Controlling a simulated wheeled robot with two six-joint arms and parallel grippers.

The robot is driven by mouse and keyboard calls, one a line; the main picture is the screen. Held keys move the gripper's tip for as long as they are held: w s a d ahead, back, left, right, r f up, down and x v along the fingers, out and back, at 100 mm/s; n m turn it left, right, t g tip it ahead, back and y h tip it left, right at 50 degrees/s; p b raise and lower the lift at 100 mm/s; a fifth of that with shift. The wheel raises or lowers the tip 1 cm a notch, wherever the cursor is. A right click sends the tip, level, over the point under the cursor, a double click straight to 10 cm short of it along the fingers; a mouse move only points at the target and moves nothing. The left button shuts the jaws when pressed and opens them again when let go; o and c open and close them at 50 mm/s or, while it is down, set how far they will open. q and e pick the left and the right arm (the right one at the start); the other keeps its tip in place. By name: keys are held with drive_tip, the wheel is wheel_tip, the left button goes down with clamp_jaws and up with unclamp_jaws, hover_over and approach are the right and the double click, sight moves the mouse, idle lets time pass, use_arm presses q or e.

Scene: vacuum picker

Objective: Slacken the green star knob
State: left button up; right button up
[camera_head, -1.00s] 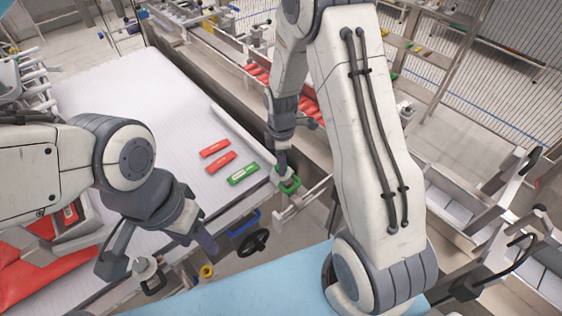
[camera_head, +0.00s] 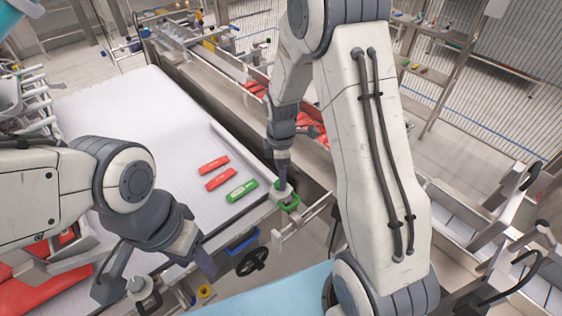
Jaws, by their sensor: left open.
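A green knob (camera_head: 288,204) sits on a pale mount at the near right corner of the white table. It is small, and I cannot make out a star shape. My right gripper (camera_head: 283,180) points down just above it, seen edge-on; its tip overlaps the mount in the picture, and I cannot tell whether it touches. My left gripper (camera_head: 155,276) is open at the lower left, well left of the green knob. Its two dark fingers are spread on either side of a grey fitting with a black handle (camera_head: 146,301).
The white table (camera_head: 120,110) carries two red packs (camera_head: 217,173) and a green pack (camera_head: 241,191). Along its front edge are a blue handle (camera_head: 242,241), a black handwheel (camera_head: 252,262) and a yellow knob (camera_head: 205,291). A metal channel (camera_head: 228,108) runs behind.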

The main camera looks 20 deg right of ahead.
wheel_tip(320, 180, up, 8)
drive_tip(key=b, duration=0.1)
drive_tip(key=shift+f, duration=0.15)
idle(0.4)
